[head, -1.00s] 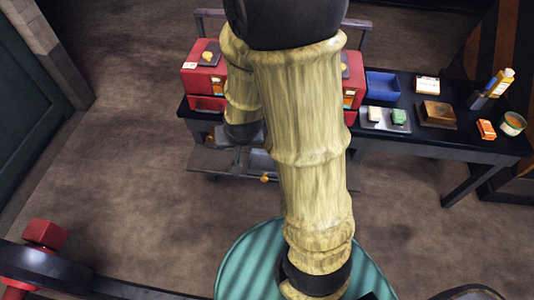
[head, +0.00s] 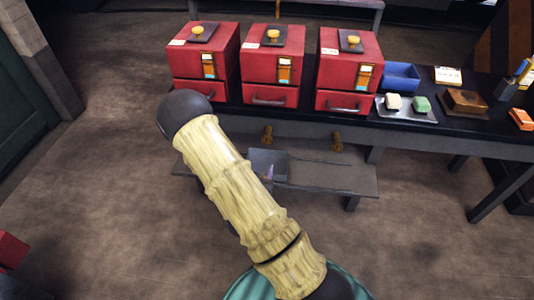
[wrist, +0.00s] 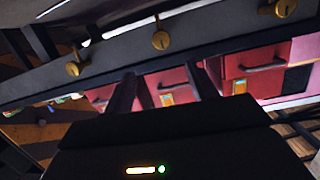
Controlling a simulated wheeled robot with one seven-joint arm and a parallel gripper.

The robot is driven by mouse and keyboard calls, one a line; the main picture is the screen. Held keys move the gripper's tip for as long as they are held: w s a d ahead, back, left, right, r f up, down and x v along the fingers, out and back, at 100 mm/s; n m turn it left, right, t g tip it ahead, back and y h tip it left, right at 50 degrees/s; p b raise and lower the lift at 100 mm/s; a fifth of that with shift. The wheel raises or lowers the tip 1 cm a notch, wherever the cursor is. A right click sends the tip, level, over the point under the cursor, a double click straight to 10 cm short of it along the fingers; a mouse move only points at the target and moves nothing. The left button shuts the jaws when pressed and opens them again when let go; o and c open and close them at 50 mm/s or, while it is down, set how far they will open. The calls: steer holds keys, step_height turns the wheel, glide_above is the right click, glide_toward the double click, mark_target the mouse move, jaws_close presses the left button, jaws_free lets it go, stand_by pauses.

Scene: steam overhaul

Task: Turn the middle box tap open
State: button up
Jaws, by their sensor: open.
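The middle red box (head: 273,62) stands on the dark bench between two like boxes. A brass tap (head: 267,135), the middle one, sits below it under the bench edge. It also shows in the wrist view (wrist: 160,38), in the middle of a row of three taps. My gripper (wrist: 162,72) shows in the wrist view as two dark, parted fingers. It is open, with no tap between the fingers; the middle tap appears above them in the picture. In the head view my gripper is hidden behind my arm.
A grey bin (head: 268,165) stands on the low shelf (head: 330,178) below. A blue tray (head: 400,77) and soap-like blocks lie at right. Open floor lies in front.

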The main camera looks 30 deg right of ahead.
mark_target(266, 141)
steer(key=f+t+b, duration=0.1)
steer(key=s+f+n+t+b, duration=0.1)
steer(key=f, duration=0.1)
steer(key=shift+a+f+h, duration=0.1)
steer(key=shift+h, duration=0.3)
steer(key=shift+f+b, duration=0.1)
steer(key=shift+b, duration=0.3)
steer(key=b+x, duration=0.8)
steer(key=x, duration=0.9)
steer(key=shift+w+r, duration=0.2)
